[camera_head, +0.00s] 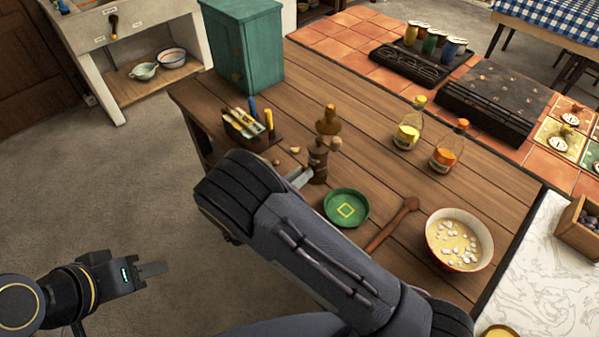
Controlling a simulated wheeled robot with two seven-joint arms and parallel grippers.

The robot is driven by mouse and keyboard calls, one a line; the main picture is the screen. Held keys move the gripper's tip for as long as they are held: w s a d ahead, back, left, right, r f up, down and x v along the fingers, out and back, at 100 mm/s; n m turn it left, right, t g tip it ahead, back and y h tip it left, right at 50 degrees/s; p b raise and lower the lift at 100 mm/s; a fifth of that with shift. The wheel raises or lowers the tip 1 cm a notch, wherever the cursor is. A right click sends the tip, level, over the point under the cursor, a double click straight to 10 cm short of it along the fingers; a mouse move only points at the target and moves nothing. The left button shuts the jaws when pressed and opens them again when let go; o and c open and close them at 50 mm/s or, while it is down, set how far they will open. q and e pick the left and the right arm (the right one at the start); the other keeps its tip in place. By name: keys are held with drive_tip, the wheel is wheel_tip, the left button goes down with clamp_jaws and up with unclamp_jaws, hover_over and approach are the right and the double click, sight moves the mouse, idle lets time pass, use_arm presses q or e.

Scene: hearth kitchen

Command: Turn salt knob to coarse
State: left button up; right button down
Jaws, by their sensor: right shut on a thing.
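A dark brown wooden mill (318,160) stands upright on the wooden table (385,165). No coarse or fine marking is readable. My left gripper (151,270) hangs over the floor at lower left, away from the table; its finger gap is not clear.
A green dish (346,208), wooden spoon (392,224) and bowl (459,240) lie right of the mill. Two bottles (409,124) (449,147) stand behind. A utensil caddy (252,130) and green cabinet (243,45) are at left.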

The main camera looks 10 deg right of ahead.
drive_tip(key=n+p, duration=0.2)
drive_tip(key=n, duration=0.3)
drive_tip(key=shift+r, duration=0.1)
drive_tip(key=n+g+p, duration=0.1)
drive_tip(key=n, duration=0.4)
drive_tip(key=shift+n, duration=0.3)
idle(0.4)
drive_tip(key=c, duration=1.2)
unclamp_jaws()
drive_tip(key=shift+w, duration=0.1)
drive_tip(key=b+v, duration=0.1)
drive_tip(key=v, duration=0.7)
drive_tip(key=shift+f+b, duration=0.2)
drive_tip(key=shift+b, duration=0.1)
